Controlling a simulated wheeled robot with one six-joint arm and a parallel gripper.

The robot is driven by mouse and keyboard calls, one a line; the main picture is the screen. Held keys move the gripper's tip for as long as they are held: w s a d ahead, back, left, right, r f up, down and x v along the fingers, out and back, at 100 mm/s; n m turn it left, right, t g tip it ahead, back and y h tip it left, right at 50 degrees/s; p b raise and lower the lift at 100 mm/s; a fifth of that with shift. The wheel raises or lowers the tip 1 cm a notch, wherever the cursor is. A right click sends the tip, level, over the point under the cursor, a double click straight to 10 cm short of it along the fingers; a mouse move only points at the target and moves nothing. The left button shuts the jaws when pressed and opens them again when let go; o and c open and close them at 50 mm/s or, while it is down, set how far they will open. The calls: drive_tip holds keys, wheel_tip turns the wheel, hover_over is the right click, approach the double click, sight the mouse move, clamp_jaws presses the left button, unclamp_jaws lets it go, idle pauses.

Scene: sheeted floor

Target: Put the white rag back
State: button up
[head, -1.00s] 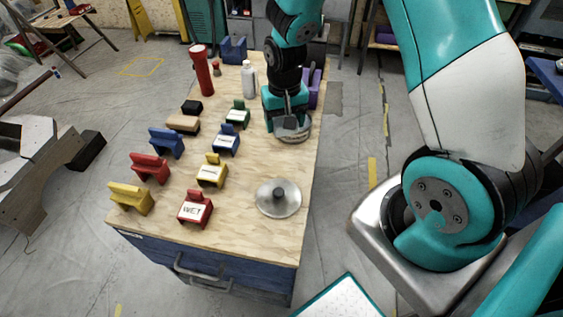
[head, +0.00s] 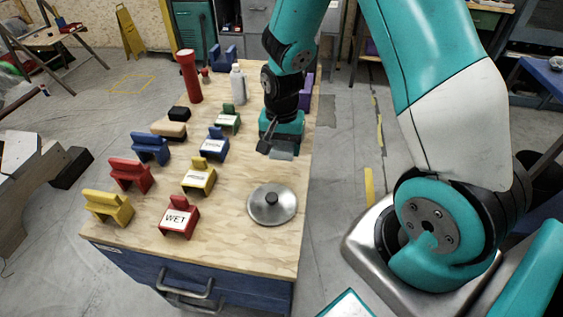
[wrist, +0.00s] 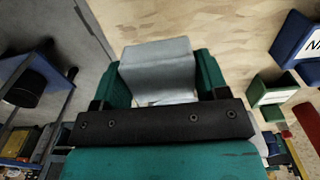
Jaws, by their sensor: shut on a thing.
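The white rag, a pale grey-white folded cloth (wrist: 157,70), sits between the two green fingers of my gripper (wrist: 160,84) in the wrist view. My gripper is shut on it. In the head view, my gripper (head: 281,143) points down over the right side of the wooden worktop, with a small pale patch of the rag (head: 281,155) showing beneath it. I cannot tell whether the rag touches the worktop. A red holder labelled "WET" (head: 179,217) stands at the front; yellow (head: 199,178), blue (head: 214,143) and green (head: 228,119) labelled holders stand behind it.
A round metal lid-like disc with a knob (head: 272,204) lies nearer than my gripper. Unlabelled yellow (head: 108,208), red (head: 131,174) and blue (head: 150,148) holders stand at left. A red flashlight (head: 188,76) and white bottle (head: 238,84) stand behind. A purple object (head: 308,90) is at the back right.

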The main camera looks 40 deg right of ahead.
sight(281, 169)
drive_tip(key=shift+f, duration=2.6)
drive_tip(key=o, duration=0.8)
drive_tip(key=shift+f, duration=0.1)
drive_tip(key=shift+o, duration=0.2)
wheel_tip(281, 169, up, 12)
drive_tip(key=shift+f+p, duration=0.15)
drive_tip(key=shift+p, duration=0.2)
drive_tip(key=s+a+r+n+y, duration=0.4)
drive_tip(key=s+a+r+n, duration=1.2)
drive_tip(key=s, duration=0.2)
drive_tip(key=shift+s+a, duration=0.2)
drive_tip(key=shift+s, duration=0.2)
